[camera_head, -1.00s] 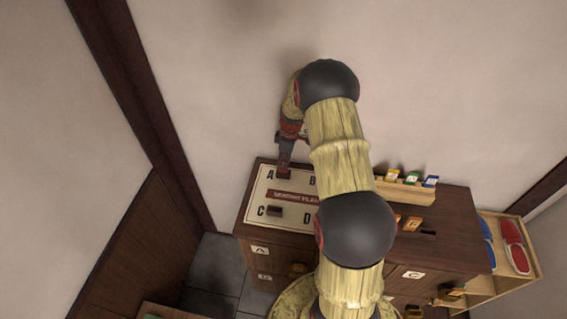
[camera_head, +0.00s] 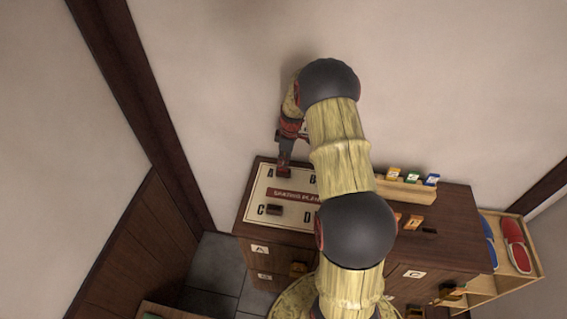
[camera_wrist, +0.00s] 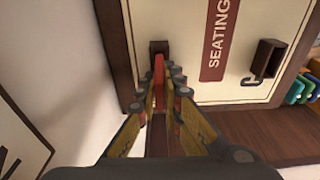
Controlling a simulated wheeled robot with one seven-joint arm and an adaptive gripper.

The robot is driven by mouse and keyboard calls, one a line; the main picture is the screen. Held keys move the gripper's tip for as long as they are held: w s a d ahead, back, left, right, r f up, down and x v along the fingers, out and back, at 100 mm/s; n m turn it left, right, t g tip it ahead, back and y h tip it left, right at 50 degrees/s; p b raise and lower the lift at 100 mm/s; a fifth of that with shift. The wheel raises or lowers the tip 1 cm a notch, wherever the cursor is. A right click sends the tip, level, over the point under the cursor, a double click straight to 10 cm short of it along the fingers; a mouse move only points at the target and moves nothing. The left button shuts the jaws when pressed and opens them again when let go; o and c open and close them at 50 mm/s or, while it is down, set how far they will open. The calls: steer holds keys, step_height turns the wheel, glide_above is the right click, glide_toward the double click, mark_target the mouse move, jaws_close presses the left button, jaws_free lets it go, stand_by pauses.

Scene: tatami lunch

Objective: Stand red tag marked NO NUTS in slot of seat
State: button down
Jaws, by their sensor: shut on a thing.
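My gripper (camera_head: 284,160) is over the back left of the seating plan board (camera_head: 259,196), beside the letter A. In the wrist view my gripper (camera_wrist: 166,80) is shut on a thin red tag (camera_wrist: 158,68). The tag's far end meets or lies just in front of a dark slot block (camera_wrist: 159,47) at the board's edge; I cannot tell whether it is in the slot. The tag's writing is not readable. A second dark block (camera_wrist: 264,60) stands at another seat, and one stands next to C (camera_head: 274,210) in the head view.
A wooden rack (camera_head: 405,191) with yellow, green and blue tags stands at the back right of the cabinet (camera_head: 455,215). Orange tags (camera_head: 414,222) lie in front of it. The wall is close behind my gripper. Shelves with red and blue slippers (camera_head: 515,257) are at right.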

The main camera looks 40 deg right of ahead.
steer(key=shift+f+b, duration=0.6)
steer(key=shift+b, duration=0.25)
stand_by(0.6)
steer(key=shift+r, duration=0.1)
steer(key=c, duration=1.8)
jaws_free()
steer(key=shift+c, duration=0.2)
steer(key=shift+o, duration=1.1)
steer(key=o, duration=0.4)
steer(key=shift+r+p, duration=1.3)
steer(key=shift+r, duration=2.15)
steer(key=shift+a+r, duration=0.1)
